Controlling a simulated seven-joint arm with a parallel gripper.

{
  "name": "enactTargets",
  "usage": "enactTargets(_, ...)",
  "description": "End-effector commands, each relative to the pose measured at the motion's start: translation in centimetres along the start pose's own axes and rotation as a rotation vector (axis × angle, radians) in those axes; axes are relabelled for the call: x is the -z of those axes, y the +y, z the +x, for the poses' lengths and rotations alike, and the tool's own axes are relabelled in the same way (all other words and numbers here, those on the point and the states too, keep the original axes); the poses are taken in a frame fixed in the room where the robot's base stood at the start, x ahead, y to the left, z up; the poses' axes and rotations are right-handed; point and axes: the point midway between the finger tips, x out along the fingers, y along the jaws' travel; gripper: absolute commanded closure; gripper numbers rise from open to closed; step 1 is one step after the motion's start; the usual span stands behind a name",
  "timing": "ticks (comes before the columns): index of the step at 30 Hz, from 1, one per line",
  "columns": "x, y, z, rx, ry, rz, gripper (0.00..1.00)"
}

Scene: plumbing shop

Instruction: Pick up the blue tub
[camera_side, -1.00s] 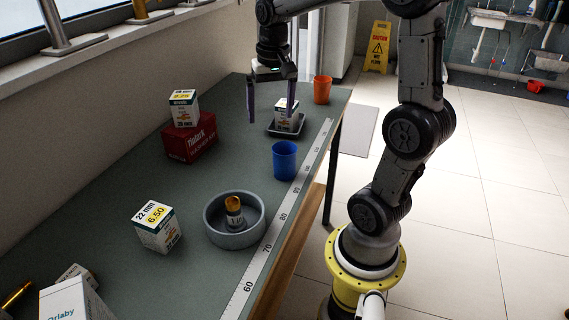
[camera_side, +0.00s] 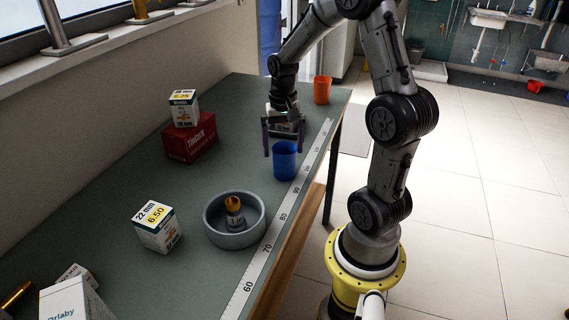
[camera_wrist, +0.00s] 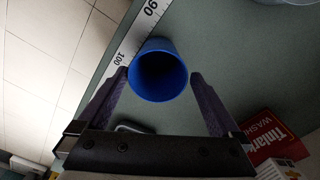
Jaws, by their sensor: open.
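The blue tub (camera_side: 285,162) stands upright on the green-grey bench near the ruler edge. In the wrist view the blue tub (camera_wrist: 158,72) shows its open mouth, between and slightly beyond the fingertips. My gripper (camera_side: 284,150) is open above and around the top of the tub, with its purple-grey fingers on either side. In the wrist view my gripper (camera_wrist: 160,76) has a finger to the left and right of the tub, with a gap at the right. I cannot tell whether the left finger touches it.
An orange tub (camera_side: 322,90) stands behind my gripper. A grey round dish (camera_side: 211,228) holding a small fitting is in front. A red box (camera_side: 188,140) with a white box (camera_side: 183,106) on top stands left. Another white box (camera_side: 157,228) is nearer. A ruler (camera_side: 268,243) runs along the bench edge.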

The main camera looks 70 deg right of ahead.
Motion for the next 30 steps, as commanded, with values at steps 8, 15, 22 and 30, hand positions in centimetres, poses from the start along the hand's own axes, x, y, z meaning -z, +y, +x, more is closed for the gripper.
enactTargets(8, -0.4, 0.3, 3.8, -0.002, -0.005, 0.0, 0.0)
enactTargets(15, -0.3, 0.3, 4.4, -0.001, -0.002, 0.0, 0.0)
enactTargets(22, -0.3, 0.3, 4.4, -0.001, -0.002, 0.0, 0.27)
enactTargets(30, -0.3, 0.3, 4.3, 0.0, -0.001, 0.0, 0.7)
